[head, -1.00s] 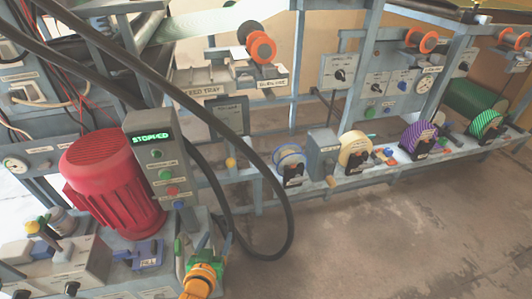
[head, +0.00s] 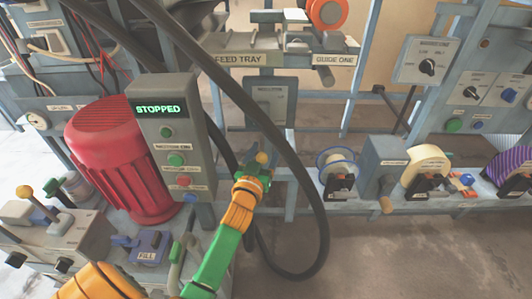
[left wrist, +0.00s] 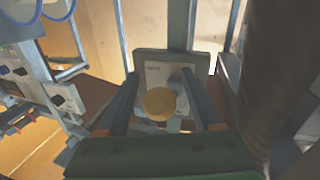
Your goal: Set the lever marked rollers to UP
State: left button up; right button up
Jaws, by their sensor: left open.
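A lever with a yellow ball knob (head: 262,158) sits low on a grey panel (head: 272,92) under the feed tray. The panel's small labels are too blurred to read. My left gripper (head: 262,166) is at the knob in the head view, its fingers partly hidden by its own green body. In the left wrist view the knob (left wrist: 158,103) lies between the two open fingers, in front of the grey panel (left wrist: 150,62). I cannot tell whether the fingers touch it. The lever's shaft is mostly hidden. My right gripper is not in view.
A thick black cable (head: 316,205) loops down close beside my left gripper. A control box (head: 175,150) reading STOPPED and a red motor (head: 115,165) stand to the left. Spools, including a cream one (head: 425,165), line the rail at right. The floor in front is clear.

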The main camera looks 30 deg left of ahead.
pick_arm(q)
grip_shut()
dwell(1.4)
